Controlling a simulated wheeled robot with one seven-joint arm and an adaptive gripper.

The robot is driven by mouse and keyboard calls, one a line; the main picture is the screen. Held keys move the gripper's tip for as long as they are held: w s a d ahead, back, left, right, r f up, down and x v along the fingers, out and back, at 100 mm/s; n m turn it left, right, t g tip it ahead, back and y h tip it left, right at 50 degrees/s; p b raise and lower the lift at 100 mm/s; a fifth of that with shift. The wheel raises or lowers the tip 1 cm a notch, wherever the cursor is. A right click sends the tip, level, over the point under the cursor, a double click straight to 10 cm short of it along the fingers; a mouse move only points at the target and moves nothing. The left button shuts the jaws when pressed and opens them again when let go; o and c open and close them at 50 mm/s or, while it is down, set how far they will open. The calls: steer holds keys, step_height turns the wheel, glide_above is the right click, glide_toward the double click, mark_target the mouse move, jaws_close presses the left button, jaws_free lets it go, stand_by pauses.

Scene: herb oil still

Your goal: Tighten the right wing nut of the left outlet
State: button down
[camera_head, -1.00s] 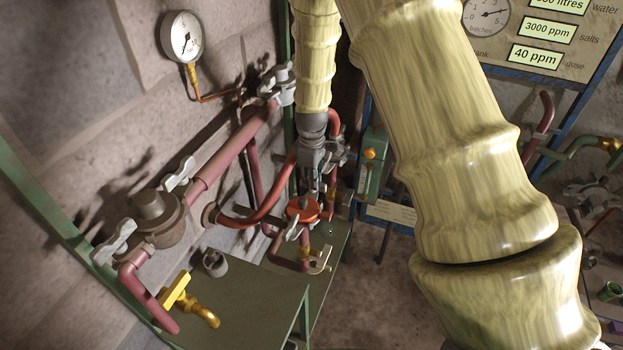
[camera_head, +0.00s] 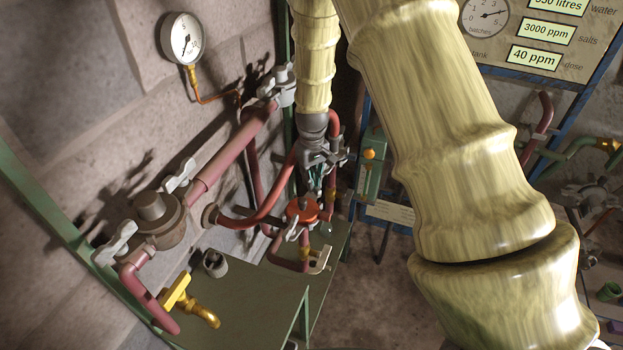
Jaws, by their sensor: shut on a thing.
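My gripper (camera_head: 316,180) points down in the middle of the view, below my pale ribbed arm. It is just above an orange handwheel (camera_head: 303,210) on the red outlet pipework. Its fingers are closed together on something small, which seems to be a wing nut of the outlet; the nut itself is hidden by the fingers. Grey metal parts crowd around the gripper, so the exact contact does not show.
Grey wing nuts stand at left (camera_head: 115,243), at mid-left (camera_head: 180,175) and at the upper pipe end (camera_head: 277,85). A yellow tap (camera_head: 188,300) sits by a green shelf (camera_head: 250,305). A pressure gauge (camera_head: 184,39) hangs on the wall. A sign board (camera_head: 545,70) stands behind my arm.

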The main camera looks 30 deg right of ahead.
steer(key=m, duration=0.5)
steer(key=shift+w+d+r+m, duration=0.1)
steer(key=shift+d+m, duration=0.1)
steer(key=shift+m, duration=0.1)
steer(key=m+p, duration=0.1)
steer(key=m, duration=0.3)
steer(key=shift+m, duration=0.3)
steer(key=c, duration=1.5)
jaws_free()
step_height(320, 180, up, 12)
steer(key=shift+f, duration=0.1)
steer(key=shift+s, duration=0.2)
